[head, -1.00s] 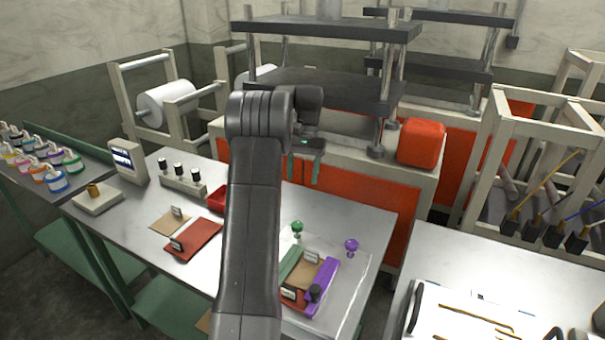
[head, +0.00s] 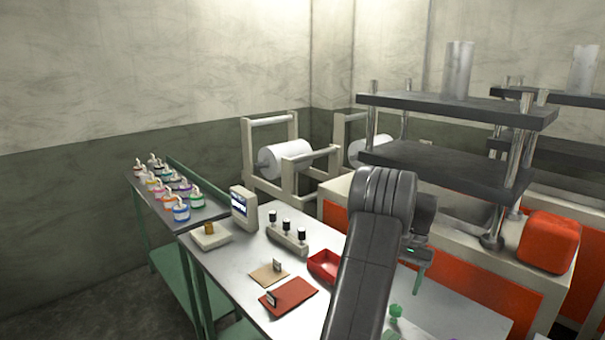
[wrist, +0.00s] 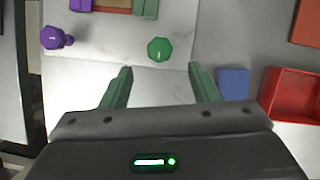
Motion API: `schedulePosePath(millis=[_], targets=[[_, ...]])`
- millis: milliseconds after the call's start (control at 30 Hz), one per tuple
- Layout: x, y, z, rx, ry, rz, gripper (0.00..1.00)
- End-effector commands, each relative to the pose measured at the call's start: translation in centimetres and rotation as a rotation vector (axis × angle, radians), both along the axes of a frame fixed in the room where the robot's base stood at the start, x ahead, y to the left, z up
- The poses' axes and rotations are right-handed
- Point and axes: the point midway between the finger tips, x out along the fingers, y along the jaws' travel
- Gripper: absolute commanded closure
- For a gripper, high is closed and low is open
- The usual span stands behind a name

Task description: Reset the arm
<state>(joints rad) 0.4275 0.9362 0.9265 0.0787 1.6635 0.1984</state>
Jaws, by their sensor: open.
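My gripper (wrist: 160,88) is open and empty in the wrist view, its two green fingers spread above the grey table. It also shows in the head view (head: 417,277), partly hidden behind my arm, which stands raised over the table. A green knobbed piece (wrist: 159,49) lies beyond the fingertips, apart from them. A purple knobbed piece (wrist: 56,38) lies to its left. In the head view the green piece (head: 396,311) is just right of my arm.
A red tray (head: 323,266) and a blue block (wrist: 233,83) lie on the table. Red (head: 289,297) and tan (head: 268,273) sheets lie left of my arm. A press (head: 440,165) with an orange-red block (head: 548,242) stands behind. Paint bottles (head: 181,210) stand on the left bench.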

Motion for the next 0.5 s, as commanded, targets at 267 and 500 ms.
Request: schedulePosePath(millis=[267, 500], targets=[[-1.5, 1.1, -4.3, 0.0, 0.002, 0.0, 0.45], [-2.1, 1.5, -6.0, 0.001, 0.001, 0.0, 0.45]])
